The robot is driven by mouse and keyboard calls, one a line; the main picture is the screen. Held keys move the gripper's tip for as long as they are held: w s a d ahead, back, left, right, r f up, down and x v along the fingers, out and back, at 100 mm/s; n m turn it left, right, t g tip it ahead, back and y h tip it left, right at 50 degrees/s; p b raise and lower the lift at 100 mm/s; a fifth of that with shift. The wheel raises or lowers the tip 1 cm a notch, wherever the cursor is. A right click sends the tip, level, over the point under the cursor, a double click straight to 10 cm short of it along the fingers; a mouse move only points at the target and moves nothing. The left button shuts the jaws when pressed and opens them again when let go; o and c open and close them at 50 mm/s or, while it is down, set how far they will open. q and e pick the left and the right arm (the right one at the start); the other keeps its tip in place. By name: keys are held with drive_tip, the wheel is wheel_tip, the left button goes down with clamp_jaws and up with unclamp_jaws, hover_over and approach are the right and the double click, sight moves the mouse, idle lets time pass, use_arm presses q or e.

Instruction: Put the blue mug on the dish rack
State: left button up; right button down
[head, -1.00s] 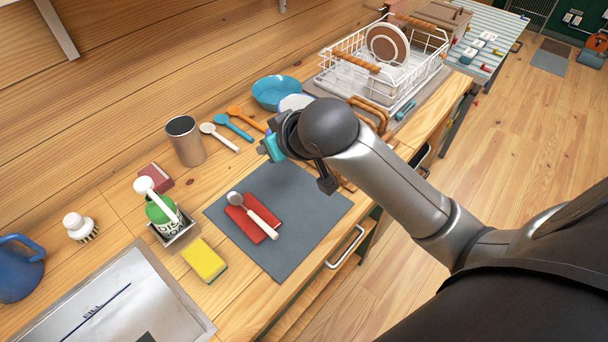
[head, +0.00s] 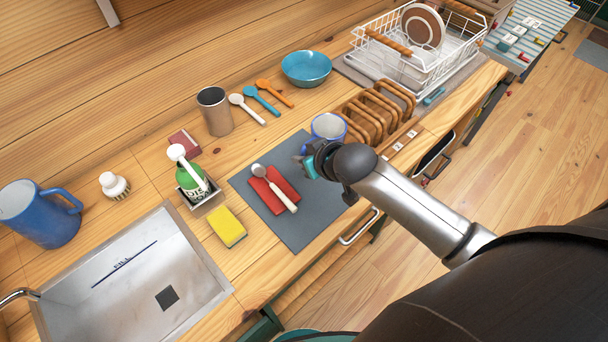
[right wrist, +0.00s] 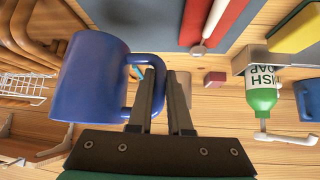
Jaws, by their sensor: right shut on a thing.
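The blue mug (head: 328,127) has a pale inside and shows upright beside the far right corner of the grey mat. My right gripper (head: 310,160) is shut on its handle; the wrist view shows the mug (right wrist: 88,80) with its handle at the fingers (right wrist: 165,100). Whether the mug touches the counter is not clear. The white wire dish rack (head: 371,55) with wooden handles stands at the back right, apart from the mug. A brown and white plate (head: 423,27) stands in it. My left gripper is not in view.
Wooden racks (head: 375,112) stand between mug and dish rack. A teal bowl (head: 306,68), spoons (head: 262,98) and a cup (head: 214,112) lie behind. The grey mat (head: 300,225) holds a red cloth (head: 272,190) and ladle. A blue jug (head: 40,215) stands left.

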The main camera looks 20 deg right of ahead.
drive_tip(key=shift+f+b, duration=0.55)
drive_tip(key=shift+f, duration=2.85)
drive_tip(key=shift+f, duration=0.1)
drive_tip(key=c, duration=0.8)
unclamp_jaws()
drive_tip(key=shift+f, duration=0.1)
drive_tip(key=shift+c, duration=0.2)
drive_tip(key=shift+r, duration=0.3)
drive_tip(key=p+v, duration=0.2)
drive_tip(key=v, duration=0.9)
drive_tip(key=shift+s+r, duration=0.2)
drive_tip(key=shift+s, duration=0.2)
